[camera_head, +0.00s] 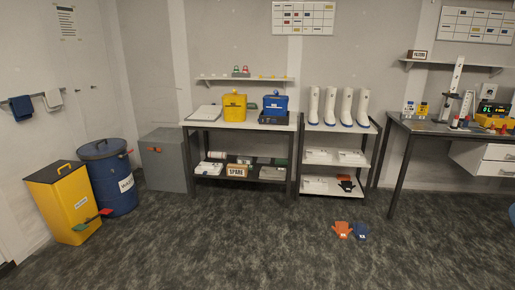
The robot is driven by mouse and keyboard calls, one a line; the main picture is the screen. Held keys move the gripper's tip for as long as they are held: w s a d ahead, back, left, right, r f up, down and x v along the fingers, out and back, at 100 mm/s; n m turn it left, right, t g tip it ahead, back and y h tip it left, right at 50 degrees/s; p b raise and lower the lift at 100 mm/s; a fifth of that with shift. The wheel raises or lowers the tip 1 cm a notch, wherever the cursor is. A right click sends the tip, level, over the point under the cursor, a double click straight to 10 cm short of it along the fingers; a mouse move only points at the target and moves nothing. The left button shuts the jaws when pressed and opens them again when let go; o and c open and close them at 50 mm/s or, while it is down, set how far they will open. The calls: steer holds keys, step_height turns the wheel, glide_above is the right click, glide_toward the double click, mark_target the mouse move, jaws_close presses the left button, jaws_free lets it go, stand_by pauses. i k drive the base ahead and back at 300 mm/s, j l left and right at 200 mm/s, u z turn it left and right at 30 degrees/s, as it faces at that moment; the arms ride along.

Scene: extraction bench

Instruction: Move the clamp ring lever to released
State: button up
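A blue drum (112,186) with a white label stands on the floor at the left. Its dark blue lid (100,148) is on top, with a handle on it. A small orange-red piece (129,152), which looks like the clamp ring lever, sticks out at the right side of the drum's rim. It is too small to tell whether it is latched or released. My gripper is not in view.
A yellow bin (65,200) with a red and green bar (92,219) stands left of the drum, close to it. A grey cabinet (164,162) stands to its right. Benches and a boot rack (338,128) line the back wall.

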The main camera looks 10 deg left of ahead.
mark_target(119, 156)
steer(key=i, duration=1.75)
steer(key=i+j+u, duration=0.1)
steer(key=i+u, duration=0.3)
steer(key=i, duration=0.15)
steer(key=i+l+u, duration=0.15)
steer(key=i+u, duration=0.2)
steer(key=i, duration=0.2)
steer(key=i+l+u, duration=0.25)
steer(key=i+u, duration=0.15)
steer(key=i, duration=0.15)
steer(key=i+j+u, duration=0.3)
steer(key=i+u, duration=0.15)
steer(key=i, duration=0.15)
steer(key=i+u, duration=0.4)
steer(key=i, duration=0.25)
steer(key=i+j, duration=0.4)
steer(key=i, duration=0.45)
steer(key=i+z, duration=0.1)
steer(key=i, duration=0.4)
steer(key=i+j, duration=0.15)
steer(key=i, duration=0.4)
steer(key=i+j+z, duration=0.1)
steer(key=i, duration=0.4)
